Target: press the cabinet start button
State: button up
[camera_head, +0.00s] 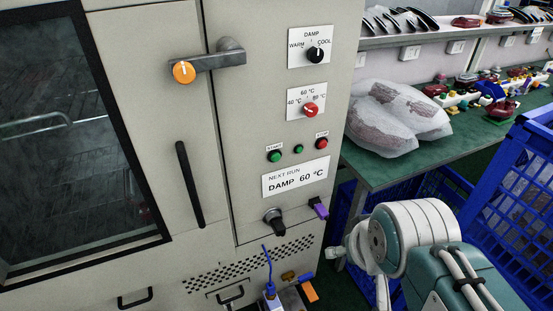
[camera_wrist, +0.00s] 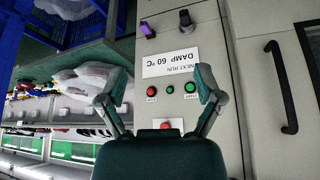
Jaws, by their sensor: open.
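The green start button (camera_head: 275,156) is on the cabinet's front panel, left of a small green lamp (camera_head: 298,149) and the red stop button (camera_head: 321,143). In the wrist view the panel is upside down, and the start button (camera_wrist: 190,88) lies right of the stop button (camera_wrist: 151,91). My gripper (camera_wrist: 161,80) is open and empty. Its two fingers frame the button row, with the start button near the right finger. The gap in depth to the panel is hard to judge. The head view shows my arm at lower right, but not the fingertips clearly.
A black DAMP knob (camera_head: 316,55) and a red temperature knob (camera_head: 310,110) sit above the buttons. A "DAMP 60 °C" sign (camera_head: 296,178) is below. A door handle (camera_head: 207,62) projects at left. A green bench (camera_head: 378,175) with wrapped parts and blue crates (camera_head: 520,190) stand right.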

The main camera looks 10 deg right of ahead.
grip_shut()
dwell(1.3)
